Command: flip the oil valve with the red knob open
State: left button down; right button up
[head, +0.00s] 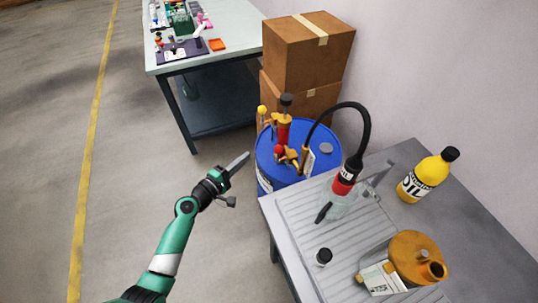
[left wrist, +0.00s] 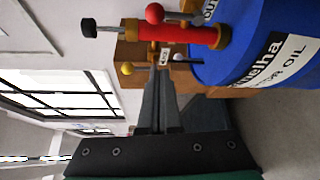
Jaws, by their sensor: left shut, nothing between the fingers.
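The blue oil drum (head: 268,165) stands beside the grey table and carries a red and yellow hand pump (head: 283,130). The valve's red knob (head: 279,150) is on the near side of the pump; a yellow knob (head: 262,110) is on its far left. In the left wrist view the red knob (left wrist: 154,13) is near the top edge, beside the red pump body (left wrist: 185,33), and the yellow knob (left wrist: 126,69) is by the fingertips. My left gripper (head: 243,158) is shut and empty, left of the drum, apart from the red knob. My right gripper is not in view.
A black hose (head: 366,125) arches from the pump toward the ribbed tray (head: 300,215) on the table. Cardboard boxes (head: 305,45) are behind the drum. The floor at left is clear.

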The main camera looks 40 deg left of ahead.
aim_at(278, 154)
pick_arm(q)
jog(key=shift+w+r, duration=0.1)
jog(key=w+a+f+b, duration=0.1)
jog(key=w+b, duration=0.4)
jog(key=w, duration=0.5)
jog(key=d+p, duration=0.2)
jog(key=s+d+p, duration=0.1)
jog(key=shift+d+r, duration=0.3)
jog(key=shift+r, duration=0.1)
